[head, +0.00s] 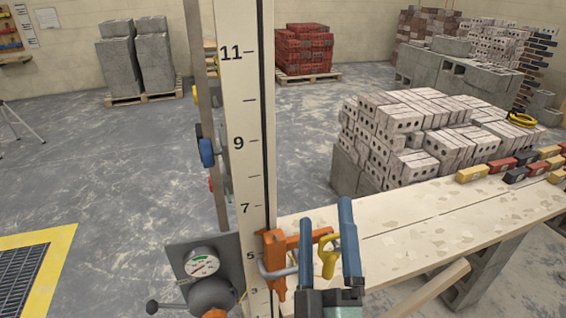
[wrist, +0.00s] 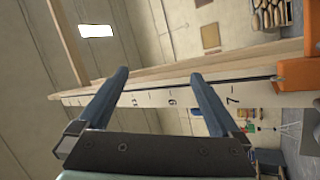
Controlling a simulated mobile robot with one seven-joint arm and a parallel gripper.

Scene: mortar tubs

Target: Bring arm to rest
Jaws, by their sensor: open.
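My gripper (head: 326,250) shows at the bottom middle of the head view, with its two blue-grey fingers apart and nothing between them that I can make out as held. In the wrist view my gripper (wrist: 160,100) is also open, its fingers spread. Through the gap I see the pale numbered post (wrist: 150,97), lying sideways in that picture. In the head view the same numbered post (head: 246,130) stands upright just left of my gripper. An orange clamp (head: 275,262) with a yellow part (head: 328,256) sits by the post, close to the fingers; I cannot tell whether they touch.
A plank bench (head: 420,225) runs to the right, with small coloured blocks (head: 487,172) at its far end. A pale brick stack (head: 405,130) stands behind it. A pressure gauge (head: 203,262) is left of the post. The grey floor (head: 110,170) at left is largely clear.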

